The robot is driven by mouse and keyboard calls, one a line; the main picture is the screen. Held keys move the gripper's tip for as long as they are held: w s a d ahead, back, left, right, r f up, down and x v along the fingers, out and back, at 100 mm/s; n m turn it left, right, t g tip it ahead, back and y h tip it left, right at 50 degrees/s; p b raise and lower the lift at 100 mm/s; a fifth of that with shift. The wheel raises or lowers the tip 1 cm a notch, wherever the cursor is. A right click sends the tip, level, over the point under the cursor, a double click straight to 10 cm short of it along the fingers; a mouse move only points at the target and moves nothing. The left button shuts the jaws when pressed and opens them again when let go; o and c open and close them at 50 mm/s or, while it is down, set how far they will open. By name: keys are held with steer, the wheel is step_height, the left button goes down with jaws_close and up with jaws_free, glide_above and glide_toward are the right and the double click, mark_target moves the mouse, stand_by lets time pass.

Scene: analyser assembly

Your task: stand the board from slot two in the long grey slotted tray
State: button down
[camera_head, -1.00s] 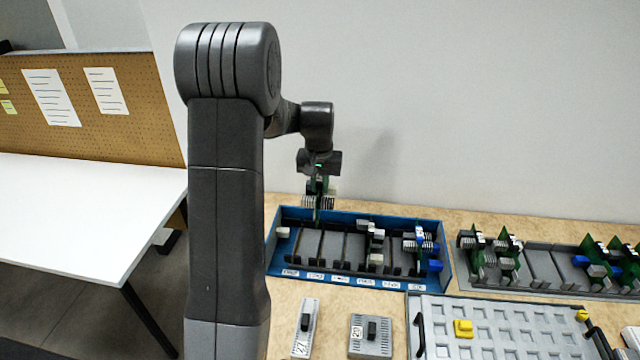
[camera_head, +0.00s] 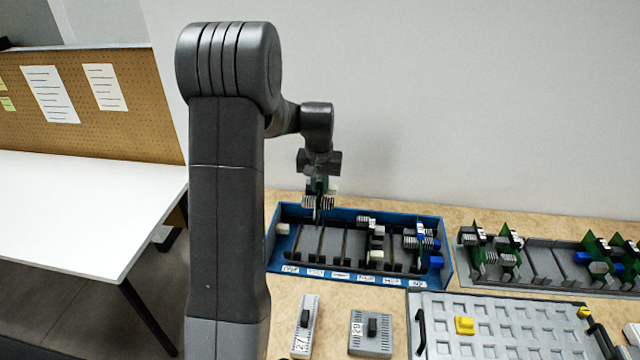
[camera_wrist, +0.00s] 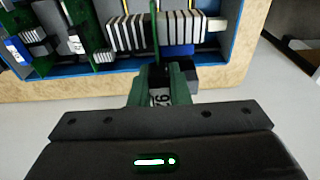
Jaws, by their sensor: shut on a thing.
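My gripper (camera_head: 319,178) is shut on a green board (camera_head: 318,186) with grey finned blocks and holds it upright over the left part of a blue slotted box (camera_head: 447,262). The held board shows edge-on in the wrist view (camera_wrist: 155,30), with pale fins on both sides and a blue part. Its lower edge overlaps the box in the head view; I cannot tell whether it is still in a slot. The long grey slotted tray (camera_head: 545,268) stands at the right, with upright boards at both ends and empty slots between them.
The blue box holds other boards (camera_head: 420,243) at its middle and right. Two grey modules (camera_head: 371,333) lie in front of it. A grey panel (camera_head: 500,345) with a yellow part (camera_head: 464,326) lies before the grey tray. A wall rises behind the bench.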

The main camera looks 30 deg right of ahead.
steer(key=shift+f+b, duration=2.85)
steer(key=shift+f, duration=1.3)
stand_by(1.3)
